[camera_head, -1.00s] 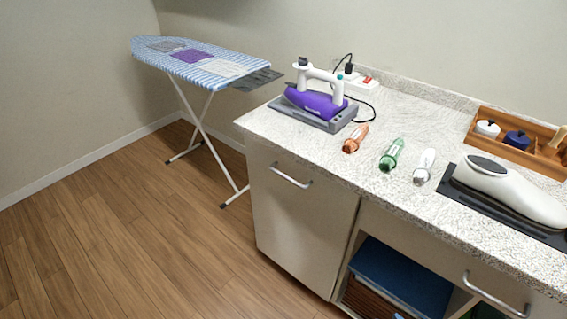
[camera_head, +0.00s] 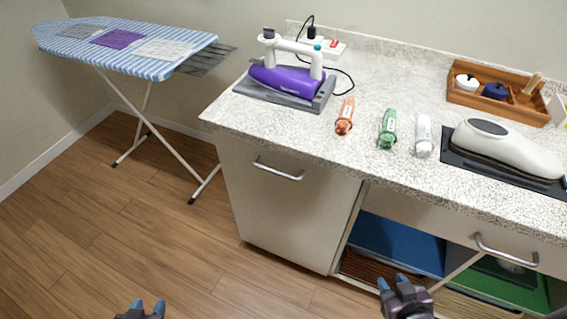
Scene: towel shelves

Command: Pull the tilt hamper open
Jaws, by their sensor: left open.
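The tilt hamper (camera_head: 285,215) is the pale front panel under the left end of the counter. It stands upright and looks shut flush with the cabinet. Its curved metal bar handle (camera_head: 278,172) runs across the top of the panel. My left gripper (camera_head: 148,305) is at the bottom edge, over the floor, left of and well short of the hamper. Its fingertips are apart with nothing between them. My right gripper (camera_head: 393,282) is lower right of the hamper, in front of the open shelves, with its fingertips apart and empty. Neither gripper touches the handle.
A drawer handle (camera_head: 505,250) projects at right. An ironing board (camera_head: 130,45) stands at left. The wooden floor (camera_head: 170,235) before the hamper is clear.

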